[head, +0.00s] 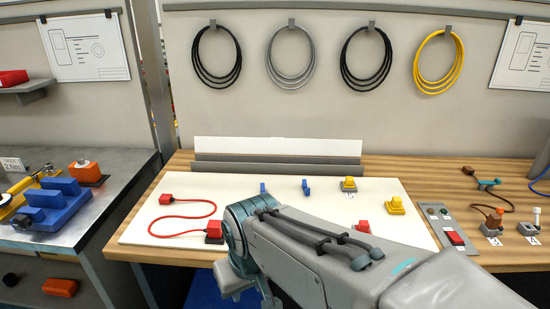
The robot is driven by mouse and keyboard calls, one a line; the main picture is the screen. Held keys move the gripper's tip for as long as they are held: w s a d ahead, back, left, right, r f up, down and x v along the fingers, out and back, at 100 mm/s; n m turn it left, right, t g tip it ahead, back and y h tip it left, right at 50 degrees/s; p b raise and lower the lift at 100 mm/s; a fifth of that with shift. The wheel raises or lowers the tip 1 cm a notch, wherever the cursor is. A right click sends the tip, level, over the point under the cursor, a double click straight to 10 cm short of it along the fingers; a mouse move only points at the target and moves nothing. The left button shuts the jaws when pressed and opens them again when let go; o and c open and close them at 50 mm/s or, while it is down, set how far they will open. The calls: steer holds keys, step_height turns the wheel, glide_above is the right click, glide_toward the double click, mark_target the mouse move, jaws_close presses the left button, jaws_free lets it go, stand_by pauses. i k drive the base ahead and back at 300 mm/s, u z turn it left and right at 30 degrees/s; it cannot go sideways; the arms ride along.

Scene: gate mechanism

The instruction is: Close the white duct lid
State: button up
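The white duct lid (265,145) is a long white strip at the back of the workbench. It stands raised along the rear edge of the grey duct (250,168), so the duct shows uncovered in front of it. My arm reaches in from the lower right and bends down at the front edge of the white board. My gripper is not visible; the arm's end runs down out of sight near the bottom of the picture. The lid and the arm are well apart.
A white board (340,192) in front of the duct carries a red cable (186,234), blue clips (306,186) and yellow-topped blocks (395,205). A control box with a red button (455,238) sits to the right. Coiled cables (290,57) hang above.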

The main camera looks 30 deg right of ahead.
mark_target(273, 146)
steer(key=z, duration=0.9)
steer(key=k, duration=0.4)
steer(key=u, duration=0.65)
steer(key=i, duration=1.3)
steer(key=z, duration=0.8)
